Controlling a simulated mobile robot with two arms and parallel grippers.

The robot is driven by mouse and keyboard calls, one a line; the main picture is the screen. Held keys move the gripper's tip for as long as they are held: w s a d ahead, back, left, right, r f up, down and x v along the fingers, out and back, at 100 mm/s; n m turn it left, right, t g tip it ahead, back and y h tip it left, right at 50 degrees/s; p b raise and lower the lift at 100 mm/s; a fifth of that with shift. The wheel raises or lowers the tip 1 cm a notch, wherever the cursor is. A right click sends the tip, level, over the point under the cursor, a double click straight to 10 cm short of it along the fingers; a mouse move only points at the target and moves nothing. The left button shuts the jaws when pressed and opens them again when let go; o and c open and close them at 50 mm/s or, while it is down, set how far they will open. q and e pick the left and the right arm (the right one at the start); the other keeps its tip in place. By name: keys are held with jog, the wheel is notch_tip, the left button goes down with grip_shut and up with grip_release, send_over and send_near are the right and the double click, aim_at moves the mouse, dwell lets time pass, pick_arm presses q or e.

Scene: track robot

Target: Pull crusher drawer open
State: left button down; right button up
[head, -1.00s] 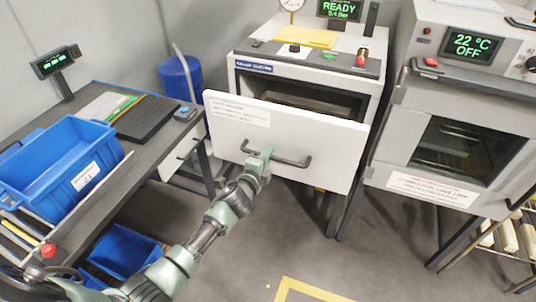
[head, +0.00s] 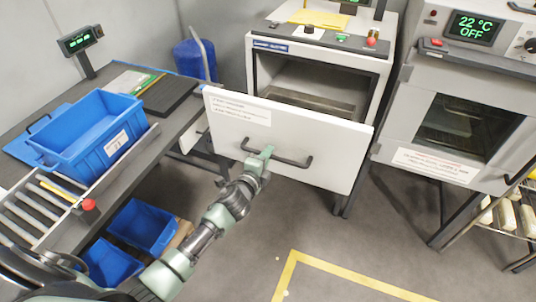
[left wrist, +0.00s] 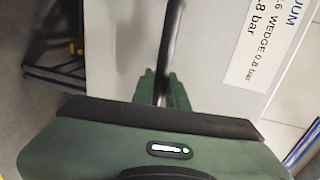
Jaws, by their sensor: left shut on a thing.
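The crusher (head: 385,75) stands at the back centre, with its white drawer front (head: 300,165) pulled well out from the body. The dark opening shows behind and above the front. A black bar handle (head: 290,160) runs across the front. My left gripper (head: 262,158) is shut on the left part of this handle. In the left wrist view the green fingers (left wrist: 163,90) close around the dark handle bar (left wrist: 172,40), with the white front and its printed label (left wrist: 268,45) behind. My right gripper is not in view.
An oven (head: 455,110) reading 22 °C OFF stands to the right. A bench (head: 165,135) with a blue crate (head: 90,140) and rollers is at the left, with blue bins (head: 143,226) below. A yellow line (head: 340,270) marks the open grey floor in front.

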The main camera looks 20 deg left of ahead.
pick_arm(q)
jog(key=c, duration=1.4)
grip_release()
jog(key=v, duration=0.7)
jog(key=shift+s, duration=0.4)
